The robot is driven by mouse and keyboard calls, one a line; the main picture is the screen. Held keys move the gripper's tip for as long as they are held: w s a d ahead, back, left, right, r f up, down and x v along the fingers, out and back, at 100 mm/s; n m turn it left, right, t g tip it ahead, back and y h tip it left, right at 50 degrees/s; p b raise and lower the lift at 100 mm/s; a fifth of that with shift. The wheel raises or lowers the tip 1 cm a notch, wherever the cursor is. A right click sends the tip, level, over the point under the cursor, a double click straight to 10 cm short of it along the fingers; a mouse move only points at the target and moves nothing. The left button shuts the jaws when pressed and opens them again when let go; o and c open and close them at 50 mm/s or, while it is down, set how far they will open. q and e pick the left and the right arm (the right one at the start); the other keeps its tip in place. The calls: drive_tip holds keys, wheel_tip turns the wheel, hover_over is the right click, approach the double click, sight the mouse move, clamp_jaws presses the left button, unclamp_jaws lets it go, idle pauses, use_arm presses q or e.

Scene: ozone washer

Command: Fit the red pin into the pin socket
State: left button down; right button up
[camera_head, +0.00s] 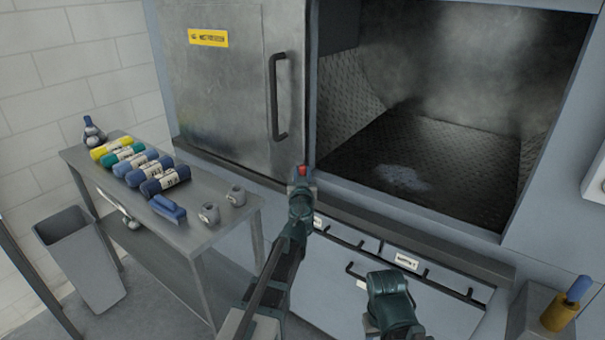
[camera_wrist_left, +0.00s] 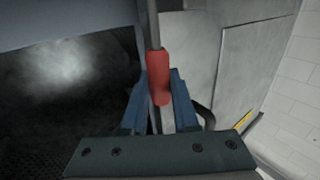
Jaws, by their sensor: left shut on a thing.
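My left gripper (camera_head: 302,180) is shut on the red pin (camera_head: 302,170), in front of the washer at the lower right corner of its closed door panel. In the left wrist view the red pin (camera_wrist_left: 158,75) stands between the blue fingers (camera_wrist_left: 158,103), its red grip showing above them. A thin grey rod runs up from the top of the red part; whether it belongs to the pin is unclear. I cannot make out the pin socket in either view. Part of my right arm shows at the lower middle of the head view, but its fingers do not.
The washer's dark chamber (camera_head: 430,150) is open at right; a grey door panel (camera_head: 225,80) with a handle (camera_head: 278,97) covers its left. A side table (camera_head: 215,228) with several coloured rolls stands left, beside a grey bin (camera_head: 80,258). A yellow-blue object (camera_head: 560,313) stands lower right.

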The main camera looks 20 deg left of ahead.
use_arm(q)
drive_tip(key=shift+f+b, duration=0.95)
drive_tip(key=shift+f, duration=0.15)
use_arm(e)
drive_tip(key=shift+f, duration=1.05)
use_arm(q)
drive_tip(key=c, duration=0.6)
unclamp_jaws()
